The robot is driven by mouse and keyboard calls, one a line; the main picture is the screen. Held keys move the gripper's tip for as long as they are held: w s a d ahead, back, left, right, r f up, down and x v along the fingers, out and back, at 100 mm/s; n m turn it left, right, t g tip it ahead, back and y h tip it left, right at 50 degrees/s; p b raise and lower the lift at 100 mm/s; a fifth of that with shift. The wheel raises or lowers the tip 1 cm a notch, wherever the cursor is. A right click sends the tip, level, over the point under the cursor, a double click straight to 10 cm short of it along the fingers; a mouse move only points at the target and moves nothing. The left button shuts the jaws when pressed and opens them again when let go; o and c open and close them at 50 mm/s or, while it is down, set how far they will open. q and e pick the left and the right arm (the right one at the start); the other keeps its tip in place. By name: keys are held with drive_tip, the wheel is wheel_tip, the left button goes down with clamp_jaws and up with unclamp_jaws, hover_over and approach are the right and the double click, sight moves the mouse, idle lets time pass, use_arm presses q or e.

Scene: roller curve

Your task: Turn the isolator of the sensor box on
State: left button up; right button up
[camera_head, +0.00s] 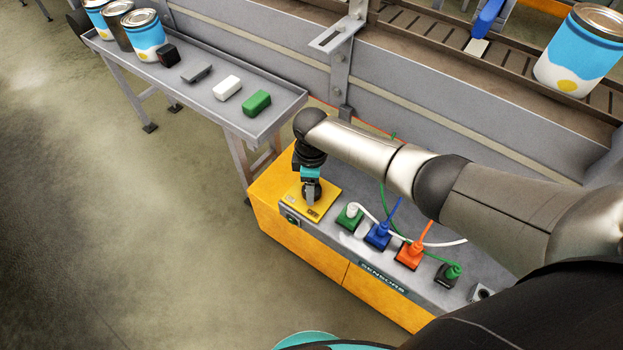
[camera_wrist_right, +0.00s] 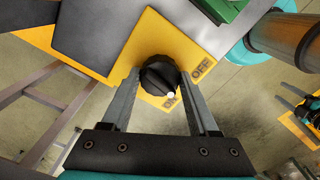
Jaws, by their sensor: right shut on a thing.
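The sensor box (camera_head: 345,270) is orange with a grey top and a "SENSORS" label on its front. At its left end is a yellow isolator plate (camera_head: 325,199) marked ON and OFF. The black round isolator knob (camera_wrist_right: 160,77) sits on this plate in the right wrist view. A white dot on the knob lies beside the ON label. My right gripper (camera_head: 310,196) points down over the plate. Its two fingers are shut on the knob, one on each side. In the head view the gripper largely hides the knob.
Green, blue, orange and dark plugs with cables sit along the box top, right of the plate, including a blue plug (camera_head: 378,236). A grey side table (camera_head: 190,100) holds cans and small blocks. A conveyor (camera_head: 440,50) runs behind. The floor at left is clear.

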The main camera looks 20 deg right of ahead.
drive_tip(key=m+p, duration=0.1)
drive_tip(key=m, duration=0.2)
drive_tip(key=shift+r+m+p, duration=0.1)
drive_tip(key=shift+m+p, duration=1)
drive_tip(key=shift+m, duration=1)
drive_tip(key=o, duration=1.4)
